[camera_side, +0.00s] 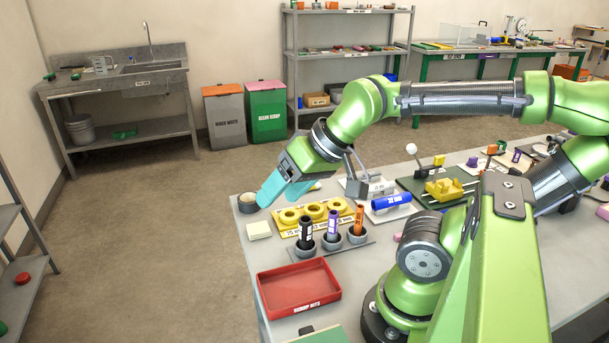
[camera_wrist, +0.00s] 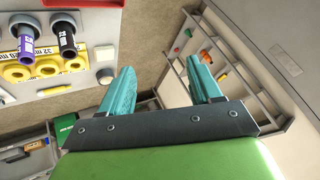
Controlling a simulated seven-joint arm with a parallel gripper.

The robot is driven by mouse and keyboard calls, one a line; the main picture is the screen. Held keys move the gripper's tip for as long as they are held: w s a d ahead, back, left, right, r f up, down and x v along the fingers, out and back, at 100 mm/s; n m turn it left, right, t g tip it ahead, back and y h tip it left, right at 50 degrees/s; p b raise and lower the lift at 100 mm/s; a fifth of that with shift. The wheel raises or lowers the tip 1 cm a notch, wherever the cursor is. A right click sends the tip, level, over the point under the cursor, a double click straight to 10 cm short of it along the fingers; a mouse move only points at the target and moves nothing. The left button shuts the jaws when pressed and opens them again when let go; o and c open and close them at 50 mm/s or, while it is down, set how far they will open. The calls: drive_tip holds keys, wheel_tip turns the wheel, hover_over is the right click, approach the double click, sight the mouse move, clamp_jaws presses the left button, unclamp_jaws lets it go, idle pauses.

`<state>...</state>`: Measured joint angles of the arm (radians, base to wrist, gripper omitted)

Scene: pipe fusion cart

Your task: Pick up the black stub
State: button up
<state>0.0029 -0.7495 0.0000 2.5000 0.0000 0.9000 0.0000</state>
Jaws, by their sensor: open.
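In the wrist view the black stub (camera_wrist: 67,43) is at the upper left, outside the space between my fingers. A purple stub (camera_side: 332,222) and an orange stub (camera_side: 359,217) stand in similar cups to its right. My gripper (camera_side: 272,192) is open and empty, its teal fingers above and to the left of the black stub, apart from it. In the wrist view my gripper (camera_wrist: 162,76) has nothing between its fingers.
Yellow rings (camera_side: 313,211) lie on a labelled plate behind the stubs. A red tray (camera_side: 298,286) is in front of them. A pale pad (camera_side: 259,230) and a dark roll (camera_side: 247,203) are at the left edge. A blue pipe (camera_side: 391,201) lies to the right.

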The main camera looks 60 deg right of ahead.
drive_tip(key=w+d+f+g+h, duration=0.2)
drive_tip(key=w+d+f+g, duration=0.15)
drive_tip(key=d, duration=0.45)
drive_tip(key=n+g, duration=0.4)
drive_tip(key=n, duration=0.3)
hover_over(305, 229)
drive_tip(key=d, duration=0.2)
drive_tip(key=f, duration=1.1)
drive_tip(key=shift+w+f, duration=0.1)
drive_tip(key=shift+w, duration=0.25)
drive_tip(key=shift+a+f, duration=0.15)
drive_tip(key=shift+f, duration=1.2)
drive_tip(key=shift+a+f, duration=0.1)
drive_tip(key=shift+f, duration=1.2)
clamp_jaws()
